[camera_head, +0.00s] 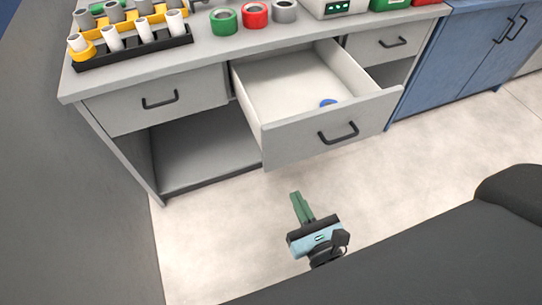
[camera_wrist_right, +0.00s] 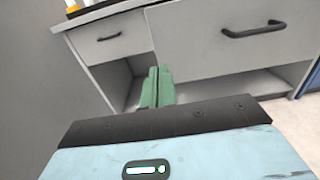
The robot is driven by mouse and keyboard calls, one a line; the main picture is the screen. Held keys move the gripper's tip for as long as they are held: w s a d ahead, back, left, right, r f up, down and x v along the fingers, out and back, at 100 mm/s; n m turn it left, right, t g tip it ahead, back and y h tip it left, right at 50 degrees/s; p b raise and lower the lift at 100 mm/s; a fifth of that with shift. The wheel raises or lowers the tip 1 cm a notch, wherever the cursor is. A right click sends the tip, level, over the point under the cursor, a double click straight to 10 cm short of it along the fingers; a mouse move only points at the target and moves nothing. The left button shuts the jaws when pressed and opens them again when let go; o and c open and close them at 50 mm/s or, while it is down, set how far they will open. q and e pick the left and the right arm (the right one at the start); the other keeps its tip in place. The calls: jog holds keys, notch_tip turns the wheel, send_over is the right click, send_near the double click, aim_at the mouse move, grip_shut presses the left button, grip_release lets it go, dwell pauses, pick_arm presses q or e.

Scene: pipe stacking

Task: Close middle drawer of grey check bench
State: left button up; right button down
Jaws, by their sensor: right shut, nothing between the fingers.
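The grey bench (camera_head: 215,55) has its middle drawer (camera_head: 290,145) pulled far out. The drawer has a black bar handle (camera_head: 338,132) on its front, and a small blue round item (camera_head: 328,103) lies inside it. My right gripper (camera_head: 296,196) is shut and empty, with green fingers, in front of and below the drawer front, apart from it. In the right wrist view the closed fingers (camera_wrist_right: 157,85) point toward the bench, with the drawer front (camera_wrist_right: 205,45) and its handle (camera_wrist_right: 252,29) ahead and to the right. My left gripper is not in view.
The left drawer (camera_head: 155,100) and right drawer (camera_head: 385,42) are shut. On the bench top are a black rack (camera_head: 135,50) with white tubes and green, red and grey rolls (camera_head: 255,15). A blue cabinet (camera_head: 455,60) stands at the right. The pale floor in front is clear.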

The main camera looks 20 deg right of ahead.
jog(key=w, duration=0.1)
jog(key=p, duration=0.2)
send_near(271, 145)
jog(key=w, duration=0.5)
jog(key=shift+w+a, duration=0.15)
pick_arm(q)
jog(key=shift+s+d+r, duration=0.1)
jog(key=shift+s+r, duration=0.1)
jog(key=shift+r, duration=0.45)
pick_arm(e)
jog(key=shift+w+f, duration=0.15)
jog(key=shift+w, duration=0.65)
